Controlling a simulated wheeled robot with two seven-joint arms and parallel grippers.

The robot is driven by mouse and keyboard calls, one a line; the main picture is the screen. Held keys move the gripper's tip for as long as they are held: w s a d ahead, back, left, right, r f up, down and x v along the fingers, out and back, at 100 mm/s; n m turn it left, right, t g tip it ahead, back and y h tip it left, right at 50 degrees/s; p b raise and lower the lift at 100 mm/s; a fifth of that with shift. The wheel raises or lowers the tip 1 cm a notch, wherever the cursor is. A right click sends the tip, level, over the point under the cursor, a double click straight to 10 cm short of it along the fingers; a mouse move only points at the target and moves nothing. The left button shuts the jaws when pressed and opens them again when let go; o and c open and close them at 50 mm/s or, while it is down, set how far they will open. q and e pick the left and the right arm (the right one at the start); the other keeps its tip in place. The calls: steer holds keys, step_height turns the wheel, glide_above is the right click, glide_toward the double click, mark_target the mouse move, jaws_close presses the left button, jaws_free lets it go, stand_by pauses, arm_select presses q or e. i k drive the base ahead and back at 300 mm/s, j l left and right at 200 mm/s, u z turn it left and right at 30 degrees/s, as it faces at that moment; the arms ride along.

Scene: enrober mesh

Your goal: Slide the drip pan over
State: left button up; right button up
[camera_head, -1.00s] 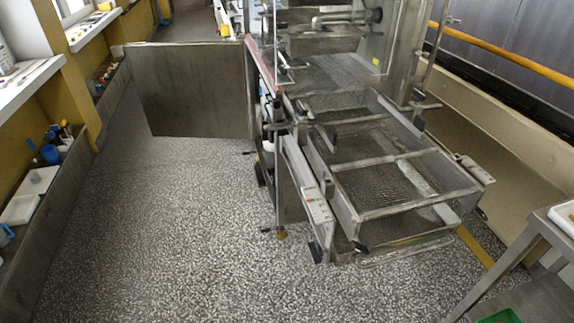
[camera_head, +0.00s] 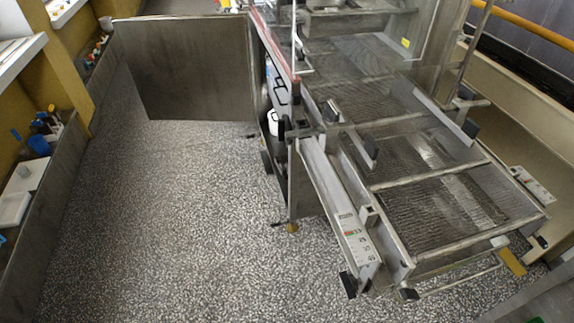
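The steel enrober (camera_head: 360,90) stands at the centre right with its near end toward me. A wire mesh (camera_head: 430,215) lies in the steel frame at that end, crossed by bars. Below the frame, a thin bar (camera_head: 460,280) like a handle runs along the near edge. I cannot tell for sure which part is the drip pan; what lies under the mesh is mostly hidden. Neither of my grippers is in view.
A control panel (camera_head: 355,238) with small buttons sits on the machine's near left rail. An open grey door panel (camera_head: 185,68) sticks out to the left. The speckled floor (camera_head: 170,220) is clear in front and left. A ledge with bottles (camera_head: 40,145) lines the left wall.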

mark_target(285, 159)
steer(key=z, duration=0.4)
steer(key=i+j+z, duration=0.1)
steer(key=z, duration=0.35)
steer(key=j+z, duration=0.2)
steer(key=z, duration=0.2)
steer(key=i+j+z, duration=0.1)
steer(key=j+z, duration=0.25)
steer(key=j, duration=0.55)
steer(key=j+z, duration=0.35)
steer(key=j, duration=0.5)
steer(key=j+z, duration=0.4)
steer(key=j, duration=0.5)
steer(key=k+j, duration=0.1)
steer(key=j, duration=0.4)
steer(key=k+j, duration=0.1)
steer(key=j, duration=0.4)
steer(key=k+j, duration=0.1)
steer(key=j, duration=0.45)
